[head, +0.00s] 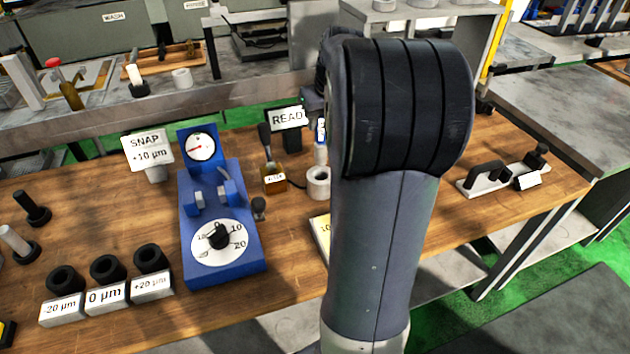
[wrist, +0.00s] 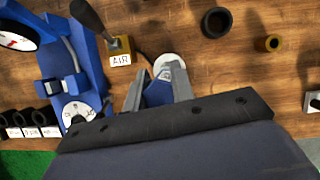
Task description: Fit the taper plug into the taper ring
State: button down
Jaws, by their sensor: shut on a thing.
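My gripper (wrist: 156,76) is shut on a blue piece (wrist: 158,93), which I take to be the taper plug. In the head view a small blue and white piece (head: 321,141), probably the same plug, stands roughly upright beside my arm. A pale grey ring with a dark bore, probably the taper ring (head: 318,184), stands on the wooden bench just below it. In the wrist view a pale round top (wrist: 168,63) shows just beyond the fingers, partly covered by them. I cannot tell whether the plug's tip is in the bore. My arm hides most of the gripper in the head view.
A blue dial gauge (head: 222,225) stands left of the ring. A brass block with a handle (head: 274,180) and a READ sign (head: 287,117) are close by. The wrist view shows a dark cup (wrist: 216,22) and brass ring (wrist: 271,43). Black rings (head: 108,268) line the left front.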

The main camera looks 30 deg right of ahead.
aim_at(320, 151)
notch_tip(320, 151, down, 9)
jog(key=shift+f, duration=0.1)
dwell(0.4)
jog(key=shift+b, duration=0.3)
jog(key=c, duration=1.2)
grip_release()
jog(key=shift+f, duration=0.15)
jog(key=v, duration=1.2)
jog(key=shift+r+p, duration=0.25)
jog(key=shift+p, duration=0.15)
